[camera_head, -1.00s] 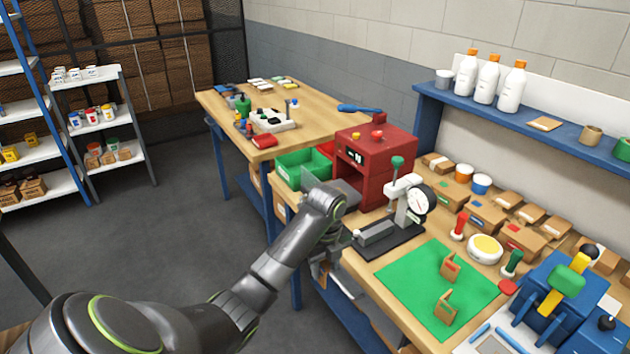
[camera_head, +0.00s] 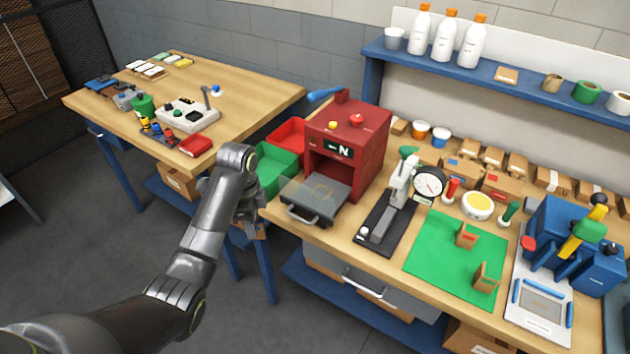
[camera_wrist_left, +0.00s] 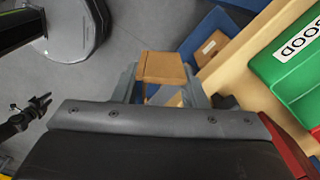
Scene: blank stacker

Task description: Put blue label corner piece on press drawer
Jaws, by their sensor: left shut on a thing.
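The press drawer (camera_head: 318,194) is a grey tray with a front handle, pulled out of the red press (camera_head: 352,125). My left gripper (camera_head: 250,224) is left of the drawer, beyond the bench's front edge and apart from the drawer. In the left wrist view my left gripper (camera_wrist_left: 160,82) is shut on a tan corner piece (camera_wrist_left: 163,67), held between its two grey fingers. No blue label shows on the piece from this side. A dark claw-like shape at the left of the wrist view looks like my right gripper (camera_wrist_left: 30,113); its state is unclear.
Green (camera_head: 272,170) and red (camera_head: 288,138) bins stand left of the press. A dial gauge stand (camera_head: 392,215) is right of the drawer. Corner pieces (camera_head: 486,277) stand on the green mat (camera_head: 440,262). A second table (camera_head: 250,95) is at the back left.

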